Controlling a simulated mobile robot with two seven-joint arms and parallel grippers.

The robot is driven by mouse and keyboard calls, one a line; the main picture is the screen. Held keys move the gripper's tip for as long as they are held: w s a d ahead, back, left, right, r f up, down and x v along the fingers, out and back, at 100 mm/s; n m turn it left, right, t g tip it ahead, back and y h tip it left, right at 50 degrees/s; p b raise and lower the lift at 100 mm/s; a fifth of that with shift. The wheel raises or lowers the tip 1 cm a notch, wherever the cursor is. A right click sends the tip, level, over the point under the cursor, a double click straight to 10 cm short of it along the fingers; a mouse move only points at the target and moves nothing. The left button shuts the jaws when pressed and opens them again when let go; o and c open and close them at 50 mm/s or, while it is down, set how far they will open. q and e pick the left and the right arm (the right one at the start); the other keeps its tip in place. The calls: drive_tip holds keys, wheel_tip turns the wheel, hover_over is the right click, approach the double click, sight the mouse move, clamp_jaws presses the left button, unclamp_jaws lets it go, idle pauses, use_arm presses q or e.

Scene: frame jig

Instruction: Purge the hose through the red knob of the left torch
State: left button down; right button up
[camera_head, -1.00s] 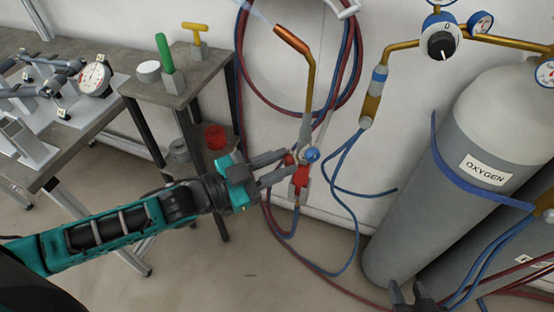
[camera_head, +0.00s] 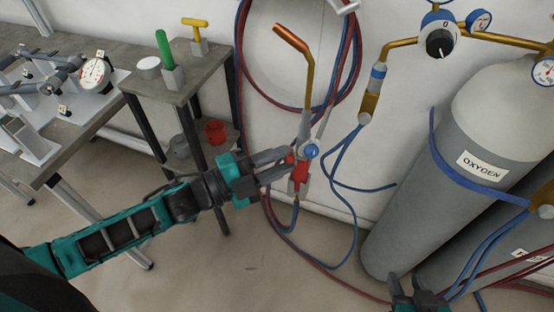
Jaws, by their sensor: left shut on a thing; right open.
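The torch, with a copper nozzle and brass tube (camera_head: 308,72), hangs upright by the wall. Its lower body (camera_head: 302,172) is red and a blue knob (camera_head: 312,151) sits on its right side. My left gripper (camera_head: 290,161) is shut at the red knob on the torch's left side; the fingers hide most of that knob. Red and blue hoses (camera_head: 290,222) run down from the torch. No streak shows at the nozzle. My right gripper (camera_head: 416,294) is open and empty at the bottom edge, near the cylinder foot, partly cut off.
A grey oxygen cylinder (camera_head: 450,190) stands at the right, with a regulator (camera_head: 440,42) above it. Coiled hoses (camera_head: 242,75) hang on the wall. A small side table (camera_head: 190,82) holds a green-handled and a yellow-handled tool. A red cup (camera_head: 215,132) stands on its lower shelf.

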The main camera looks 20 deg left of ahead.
use_arm(q)
drive_tip(key=shift+m, duration=0.6)
drive_tip(key=c, duration=0.9)
unclamp_jaws()
drive_tip(key=v, duration=1.3)
